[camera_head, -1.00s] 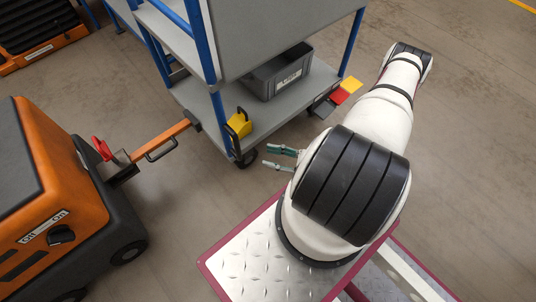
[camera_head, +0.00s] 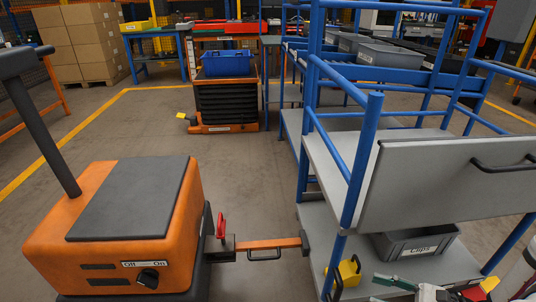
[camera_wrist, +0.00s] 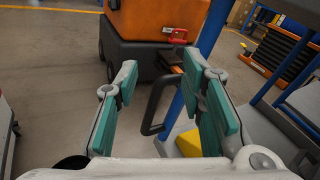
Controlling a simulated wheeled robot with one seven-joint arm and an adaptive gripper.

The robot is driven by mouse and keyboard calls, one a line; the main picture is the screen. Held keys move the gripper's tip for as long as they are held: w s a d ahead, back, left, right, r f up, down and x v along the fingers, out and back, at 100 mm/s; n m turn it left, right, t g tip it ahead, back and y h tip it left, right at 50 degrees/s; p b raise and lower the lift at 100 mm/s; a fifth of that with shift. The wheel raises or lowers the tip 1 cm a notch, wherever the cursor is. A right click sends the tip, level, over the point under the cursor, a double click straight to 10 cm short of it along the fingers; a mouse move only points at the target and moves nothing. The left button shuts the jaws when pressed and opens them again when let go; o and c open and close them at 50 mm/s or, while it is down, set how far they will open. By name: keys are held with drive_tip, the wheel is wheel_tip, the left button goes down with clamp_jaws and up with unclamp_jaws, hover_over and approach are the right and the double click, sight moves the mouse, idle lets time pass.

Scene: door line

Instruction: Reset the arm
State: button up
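My gripper (camera_wrist: 160,88) shows in the wrist view with its two teal finger pads wide apart and nothing held between them. Beyond the gap are a black handle and, farther off, the orange tugger (camera_wrist: 150,28). In the head view only part of my arm shows, at the bottom right edge. A teal finger (camera_head: 395,283) is visible there in front of the cart's lower shelf; the rest of the arm is cut off by the frame.
The orange tugger (camera_head: 120,225) is at left, with an orange bar (camera_head: 268,244) reaching to the blue-framed cart (camera_head: 460,185). A grey bin (camera_head: 415,243) and a yellow piece (camera_head: 349,272) are on its lower shelf. Open floor lies behind the tugger.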

drive_tip(key=s+a+r+n+g+h, duration=0.1)
drive_tip(key=a+r+n+g, duration=0.25)
drive_tip(key=r, duration=0.35)
drive_tip(key=s+a+r+n+g+h, duration=0.1)
drive_tip(key=a+r+n+g+h, duration=0.2)
drive_tip(key=r, duration=0.5)
drive_tip(key=s+a+r+n+g, duration=0.1)
drive_tip(key=a+r+n+g, duration=0.2)
drive_tip(key=r+n+g, duration=0.3)
drive_tip(key=s+a+r+n+t+h, duration=0.35)
drive_tip(key=s+r+n+h, duration=0.6)
drive_tip(key=s, duration=0.65)
wheel_tip(320, 180, up, 34)
drive_tip(key=m+t+h+p, duration=0.1)
drive_tip(key=t+p, duration=0.3)
drive_tip(key=p, duration=2.7)
drive_tip(key=shift+d+t, duration=0.3)
drive_tip(key=shift+d, duration=0.05)
